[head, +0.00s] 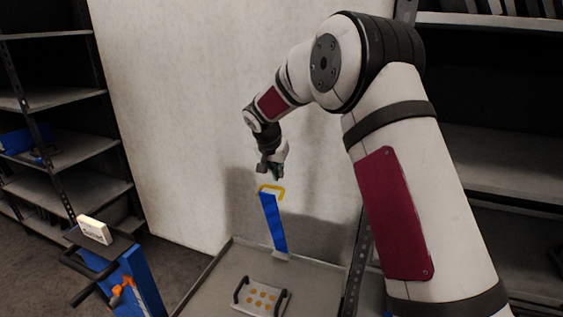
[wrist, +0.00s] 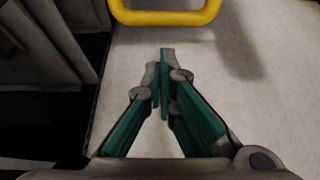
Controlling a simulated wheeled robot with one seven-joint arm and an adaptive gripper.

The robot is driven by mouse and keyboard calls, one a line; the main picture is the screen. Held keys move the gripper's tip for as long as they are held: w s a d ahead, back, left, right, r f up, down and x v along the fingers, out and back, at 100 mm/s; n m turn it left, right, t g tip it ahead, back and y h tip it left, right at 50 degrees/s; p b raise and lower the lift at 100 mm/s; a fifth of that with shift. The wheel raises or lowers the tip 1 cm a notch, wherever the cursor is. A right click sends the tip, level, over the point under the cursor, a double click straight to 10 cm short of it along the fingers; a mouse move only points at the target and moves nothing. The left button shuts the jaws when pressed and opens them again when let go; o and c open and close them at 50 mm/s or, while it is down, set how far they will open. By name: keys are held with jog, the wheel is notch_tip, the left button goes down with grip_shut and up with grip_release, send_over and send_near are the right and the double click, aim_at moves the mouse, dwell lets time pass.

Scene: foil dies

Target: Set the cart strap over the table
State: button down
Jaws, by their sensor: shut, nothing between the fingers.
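A blue upright strip (head: 273,222) with a yellow loop handle (head: 271,188) on top rises from the grey rimmed table (head: 313,278). The yellow loop also shows at the top edge of the wrist view (wrist: 168,16). My gripper (head: 271,172) is just above the loop in the head view, apart from it. In the wrist view its fingers (wrist: 162,75) are together with nothing between them. An orange piece (head: 122,291) is on the blue cart (head: 142,281) at the lower left; I cannot tell whether it is the cart strap.
A plate (head: 263,311) with two dark handles and several orange spots lies on the table. A small white box (head: 94,229) stands on the cart's dark top. Shelving (head: 50,98) stands at left, more shelving (head: 490,133) at right. A pale wall (head: 190,100) is behind.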

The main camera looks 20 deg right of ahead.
jog(key=shift+s+a+f, duration=0.25)
jog(key=shift+s+a, duration=0.05)
jog(key=shift+s, duration=0.15)
jog(key=shift+s, duration=0.1)
